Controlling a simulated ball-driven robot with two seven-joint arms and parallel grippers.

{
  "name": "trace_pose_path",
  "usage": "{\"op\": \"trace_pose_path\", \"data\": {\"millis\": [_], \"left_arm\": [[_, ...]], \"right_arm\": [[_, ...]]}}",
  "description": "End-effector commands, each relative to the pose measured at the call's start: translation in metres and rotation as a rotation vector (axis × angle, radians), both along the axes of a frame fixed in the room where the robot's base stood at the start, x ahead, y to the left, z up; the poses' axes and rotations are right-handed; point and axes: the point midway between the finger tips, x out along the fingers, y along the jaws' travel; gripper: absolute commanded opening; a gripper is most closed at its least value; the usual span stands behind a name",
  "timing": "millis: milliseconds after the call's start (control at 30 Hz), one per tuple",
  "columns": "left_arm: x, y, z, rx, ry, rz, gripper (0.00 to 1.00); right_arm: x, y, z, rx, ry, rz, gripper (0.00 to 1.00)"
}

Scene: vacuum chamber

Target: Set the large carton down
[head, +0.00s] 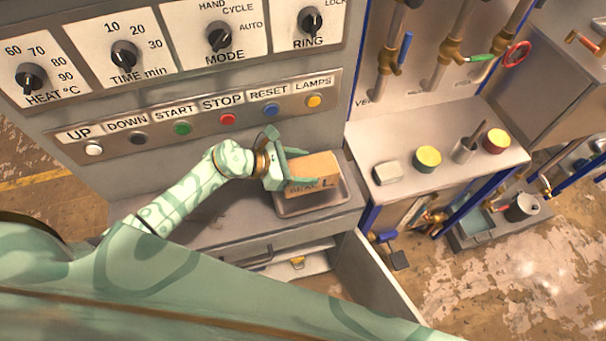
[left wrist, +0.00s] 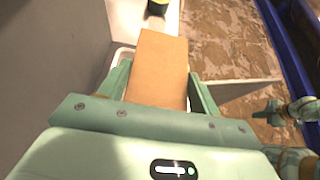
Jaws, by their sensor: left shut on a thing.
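The large carton (head: 318,172) is a brown box with dark lettering on its side, including an "L". My left gripper (head: 292,172) is shut on the carton, with one finger along each side of it. The carton is over a shallow light tray (head: 289,208) on the grey ledge. I cannot tell whether its underside touches the tray. In the left wrist view the carton (left wrist: 158,68) stands out between the two green fingers, and it hides most of the tray.
A control panel (head: 203,110) with knobs and buttons rises behind the ledge.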

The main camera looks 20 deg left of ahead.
Motion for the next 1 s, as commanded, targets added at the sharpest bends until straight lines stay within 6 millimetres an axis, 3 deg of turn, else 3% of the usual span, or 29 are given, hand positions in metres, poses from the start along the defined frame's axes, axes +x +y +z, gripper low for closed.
{"op": "trace_pose_path", "data": {"millis": [300, 700, 733, 800, 1000], "left_arm": [[0.009, 0.002, -0.037, -0.003, 0.002, 0.002, 0.38], [0.008, 0.002, -0.045, 0.000, -0.001, 0.000, 0.38], [0.008, 0.003, -0.045, 0.001, 0.000, 0.000, 0.66], [0.008, 0.002, -0.044, 0.001, 0.000, 0.000, 0.85], [0.008, 0.002, -0.043, 0.000, 0.000, 0.000, 0.85]], "right_arm": [[-0.005, 0.000, -0.008, 0.000, 0.007, 0.000, 0.00], [-0.002, 0.000, -0.012, 0.000, 0.002, -0.001, 0.00], [-0.002, 0.000, -0.012, 0.000, 0.003, -0.001, 0.00], [-0.002, 0.000, -0.011, 0.000, 0.002, -0.001, 0.00], [-0.002, 0.000, -0.010, 0.000, 0.002, -0.001, 0.00]]}}
